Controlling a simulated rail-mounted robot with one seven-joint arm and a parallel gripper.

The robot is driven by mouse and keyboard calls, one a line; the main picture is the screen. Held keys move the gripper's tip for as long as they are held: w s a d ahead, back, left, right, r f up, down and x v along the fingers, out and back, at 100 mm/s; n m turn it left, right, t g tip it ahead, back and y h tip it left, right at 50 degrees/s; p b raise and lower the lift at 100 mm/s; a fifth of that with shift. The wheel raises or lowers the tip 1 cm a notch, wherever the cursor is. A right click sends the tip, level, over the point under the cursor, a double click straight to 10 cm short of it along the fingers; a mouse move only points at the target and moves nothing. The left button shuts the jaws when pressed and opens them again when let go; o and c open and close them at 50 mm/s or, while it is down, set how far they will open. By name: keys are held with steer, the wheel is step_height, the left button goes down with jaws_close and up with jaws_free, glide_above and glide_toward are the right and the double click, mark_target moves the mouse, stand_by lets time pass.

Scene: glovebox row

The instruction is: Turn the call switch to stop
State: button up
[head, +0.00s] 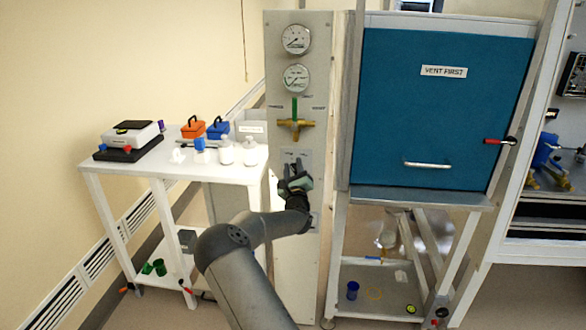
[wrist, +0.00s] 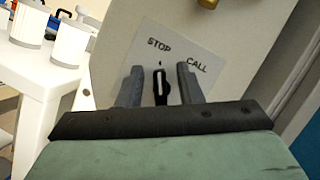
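The call switch (wrist: 161,88) is a small black lever on a light label plate (wrist: 185,50) marked STOP on the left and CALL on the right, in the wrist view. Its tip points up, near a small mark just below the word STOP. My gripper (wrist: 160,82) is open, with one grey finger on each side of the lever; I cannot tell whether either finger touches it. In the head view my gripper (head: 294,168) is in front of the tall panel (head: 275,215), below the brass valve, and covers the switch.
Above the gripper are two gauges (head: 296,39) and a brass valve (head: 295,124) with a green handle. To the right is a blue door (head: 435,115) labelled VENT FIRST. A white table (head: 190,168) with bottles and boxes stands left.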

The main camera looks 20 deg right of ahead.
steer(key=b+v, duration=0.1)
steer(key=v, duration=1.6)
steer(key=shift+s, duration=0.2)
steer(key=shift+f, duration=0.1)
steer(key=s+d+r+m+g+h, duration=0.3)
steer(key=s+d+m+g+h, duration=0.3)
steer(key=m, duration=0.4)
steer(key=s+d+r+m+g+h, duration=0.35)
steer(key=s+m+g+h, duration=0.35)
steer(key=s+m+g, duration=0.25)
steer(key=s+f+m+g+y+p, duration=0.15)
steer(key=s+m+g+y, duration=0.25)
steer(key=s+m+g, duration=0.4)
steer(key=s+a+f+m+y, duration=0.3)
steer(key=s+a+m+y, duration=0.4)
steer(key=s+a+y, duration=0.4)
steer(key=s+a+r+m+t+y, duration=0.1)
steer(key=a+m+y, duration=0.1)
steer(key=a, duration=0.6)
steer(key=s+a+r+m+t+y+p, duration=0.1)
steer(key=a+m+t+y, duration=0.1)
steer(key=a, duration=0.6)
steer(key=shift+s+a+y, duration=0.25)
steer(key=shift+s+y, duration=0.15)
steer(key=shift+y, duration=0.2)
